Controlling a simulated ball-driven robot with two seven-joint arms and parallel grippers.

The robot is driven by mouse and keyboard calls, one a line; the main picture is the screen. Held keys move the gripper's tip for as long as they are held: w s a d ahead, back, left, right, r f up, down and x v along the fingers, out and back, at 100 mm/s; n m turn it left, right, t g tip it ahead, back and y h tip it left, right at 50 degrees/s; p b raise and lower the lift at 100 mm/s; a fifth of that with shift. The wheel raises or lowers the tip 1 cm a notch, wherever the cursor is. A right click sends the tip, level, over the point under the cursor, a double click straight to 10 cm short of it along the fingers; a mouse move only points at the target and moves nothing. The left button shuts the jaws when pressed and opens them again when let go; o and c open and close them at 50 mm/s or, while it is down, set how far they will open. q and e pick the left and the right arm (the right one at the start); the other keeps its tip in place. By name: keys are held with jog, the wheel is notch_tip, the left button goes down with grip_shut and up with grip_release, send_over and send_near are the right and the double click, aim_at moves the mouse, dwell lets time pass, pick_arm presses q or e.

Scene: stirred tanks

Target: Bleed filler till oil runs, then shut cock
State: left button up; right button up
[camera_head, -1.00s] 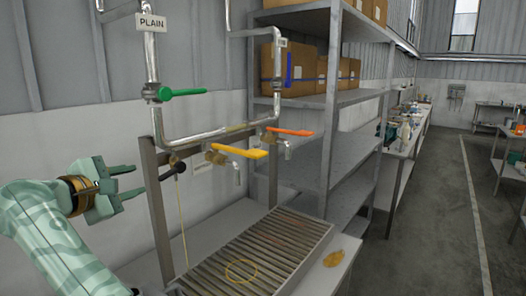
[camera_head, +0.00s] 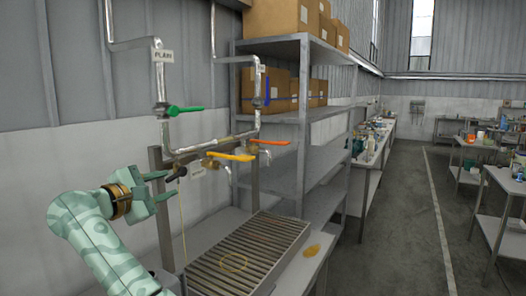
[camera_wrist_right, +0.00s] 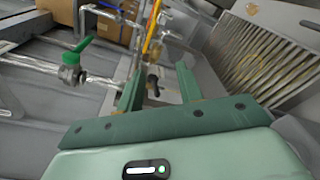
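My right gripper (camera_head: 168,187) is open and empty, its fingertips just left of a black knob (camera_head: 180,171) on the pipe frame. In the right wrist view the black knob (camera_wrist_right: 152,84) shows beyond and between the spread fingers. A thin pale yellow line (camera_head: 183,225) hangs below the knob; I cannot tell whether it is cord or oil. Taps with a yellow handle (camera_head: 232,157) and an orange handle (camera_head: 271,142) sit to the right, handles roughly level. My left gripper is out of view.
A slatted drain tray (camera_head: 281,233) lies below the taps, with a yellow ring mark (camera_head: 232,262) on it. A yellow-orange patch (camera_head: 312,251) is on the bench beside it. A blue handle (camera_head: 267,90) is on the right pipe. Grey shelving (camera_head: 308,170) stands behind.

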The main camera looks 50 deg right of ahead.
jog(key=s+d+r+m+g+h, duration=0.1)
jog(key=s+d+r+m+g, duration=0.1)
jog(key=d, duration=0.6)
jog(key=s+d+r+m+g+h, duration=0.1)
jog(key=s+d+g, duration=0.3)
jog(key=d, duration=0.4)
jog(key=s+d+r+m+g, duration=0.2)
jog(key=s+d, duration=0.3)
jog(key=d, duration=0.3)
jog(key=shift+s+r+m+g+h, duration=0.15)
jog(key=shift+r+m+g+h, duration=0.2)
jog(key=shift+r+g, duration=0.3)
